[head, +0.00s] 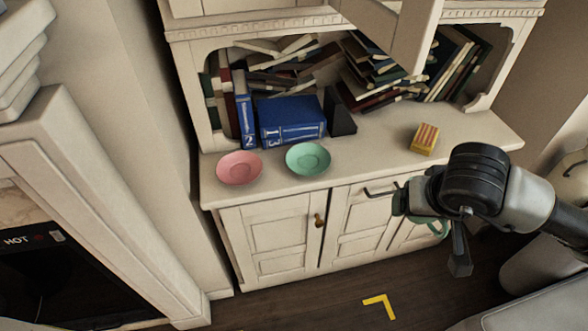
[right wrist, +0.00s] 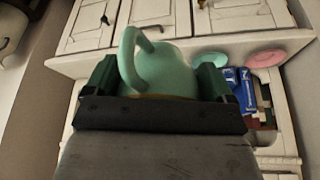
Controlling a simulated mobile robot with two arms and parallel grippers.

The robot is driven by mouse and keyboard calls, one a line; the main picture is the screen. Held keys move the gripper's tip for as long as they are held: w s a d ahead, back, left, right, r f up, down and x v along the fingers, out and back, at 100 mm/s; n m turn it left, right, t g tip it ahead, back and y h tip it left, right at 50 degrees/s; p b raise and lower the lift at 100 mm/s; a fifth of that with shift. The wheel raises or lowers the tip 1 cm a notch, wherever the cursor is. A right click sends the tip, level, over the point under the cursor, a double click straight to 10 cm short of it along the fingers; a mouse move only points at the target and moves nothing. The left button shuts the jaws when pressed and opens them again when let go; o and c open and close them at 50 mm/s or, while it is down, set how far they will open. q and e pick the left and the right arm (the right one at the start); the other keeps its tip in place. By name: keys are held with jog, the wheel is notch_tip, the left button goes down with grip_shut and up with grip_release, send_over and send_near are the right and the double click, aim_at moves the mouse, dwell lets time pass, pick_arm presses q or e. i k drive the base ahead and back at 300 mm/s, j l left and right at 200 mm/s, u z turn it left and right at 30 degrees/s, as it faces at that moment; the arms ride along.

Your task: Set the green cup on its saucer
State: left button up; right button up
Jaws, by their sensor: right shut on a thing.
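The green cup (right wrist: 165,68) is between the two fingers of my right gripper (right wrist: 157,80) in the right wrist view, with its curved handle towards the camera. My right gripper (head: 418,203) is shut on it, held in front of the cabinet's right side. In the head view only a bit of the cup's green handle (head: 440,230) shows beneath the wrist; the rest is hidden. The green saucer (head: 308,159) lies on the cabinet counter, left of and apart from the gripper. It also shows in the right wrist view (right wrist: 208,58). My left gripper is not in view.
A pink saucer (head: 239,168) lies left of the green one. Blue books (head: 290,119) stand behind them, with heaped books in the shelf. A yellow-and-red striped box (head: 425,139) sits on the counter's right. An open cabinet door (head: 395,30) hangs above. Counter between green saucer and box is clear.

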aim_at(310, 164)
jog(key=l+u, duration=0.2)
jog(key=u, duration=0.2)
jog(key=l+u, duration=0.2)
jog(key=u, duration=0.2)
jog(key=k+l+u, duration=0.1)
jog(key=u, duration=0.25)
jog(key=i+l, duration=0.1)
jog(key=l, duration=0.25)
jog(key=i+l, duration=0.1)
jog(key=l, duration=0.2)
